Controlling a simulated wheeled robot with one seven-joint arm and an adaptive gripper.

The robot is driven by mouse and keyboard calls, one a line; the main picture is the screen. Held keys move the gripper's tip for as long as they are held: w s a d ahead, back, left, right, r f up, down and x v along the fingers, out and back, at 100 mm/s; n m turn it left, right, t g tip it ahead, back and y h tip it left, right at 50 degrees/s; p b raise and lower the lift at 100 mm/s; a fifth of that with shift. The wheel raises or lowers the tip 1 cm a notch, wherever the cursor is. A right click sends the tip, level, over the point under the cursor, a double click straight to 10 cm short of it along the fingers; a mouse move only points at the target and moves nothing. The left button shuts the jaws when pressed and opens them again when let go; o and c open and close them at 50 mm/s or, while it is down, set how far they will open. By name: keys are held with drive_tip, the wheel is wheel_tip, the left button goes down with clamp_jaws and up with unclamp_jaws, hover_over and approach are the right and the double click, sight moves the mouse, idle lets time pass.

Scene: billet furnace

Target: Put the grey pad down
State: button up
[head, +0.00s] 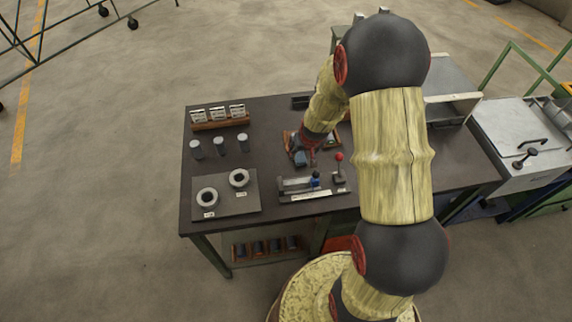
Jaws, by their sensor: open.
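My gripper (306,148) is low over the middle of the dark table, and its jaws are open. A small blue-grey piece (300,158) shows right at the fingertips. It may be the grey pad, but it is too small to be sure. I cannot tell whether it touches the fingers or rests on the surface below. A brown tray (333,141) lies around and behind the gripper, partly hidden by my arm.
A grey plate (225,207) with two rings is at the table's front left. Several grey cylinders (219,147) stand behind it, with a rack of white cards (220,124) further back. A fixture with a red-knobbed lever (339,168) is in front of my gripper. My arm hides the table's middle right.

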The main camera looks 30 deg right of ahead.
sight(300, 157)
drive_tip(key=b+x, duration=0.2)
drive_tip(key=x, duration=0.6)
drive_tip(key=shift+r, duration=0.15)
drive_tip(key=c, duration=0.3)
drive_tip(key=c, duration=0.7)
drive_tip(key=shift+o, duration=0.2)
drive_tip(key=shift+r, duration=0.1)
